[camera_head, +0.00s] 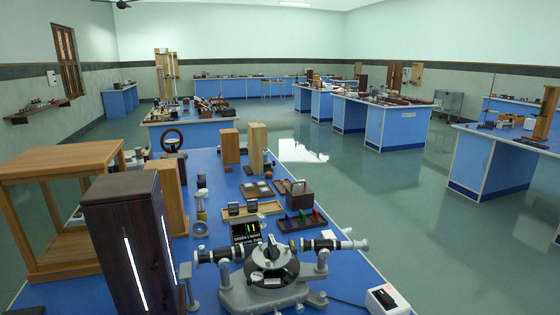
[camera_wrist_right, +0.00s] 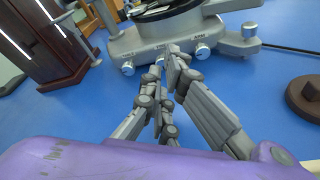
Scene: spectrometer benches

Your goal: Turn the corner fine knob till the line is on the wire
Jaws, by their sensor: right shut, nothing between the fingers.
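The grey spectrometer (camera_head: 262,285) with its round dark table and two side tubes stands on the near blue bench. In the right wrist view its base (camera_wrist_right: 150,42) carries small silver knobs along the front edge: a left knob (camera_wrist_right: 127,69), a middle knob (camera_wrist_right: 160,58) and a right knob (camera_wrist_right: 202,51). A small black display (camera_head: 245,232) with coloured lines stands behind the spectrometer. My left gripper is not in view.
A tall dark cabinet (camera_head: 125,240) with a bright slit stands left of the spectrometer. A white switch box (camera_head: 386,299) sits at the right, and a brown round base (camera_wrist_right: 304,98) lies right of my gripper. Blue bench top in front of the spectrometer is clear.

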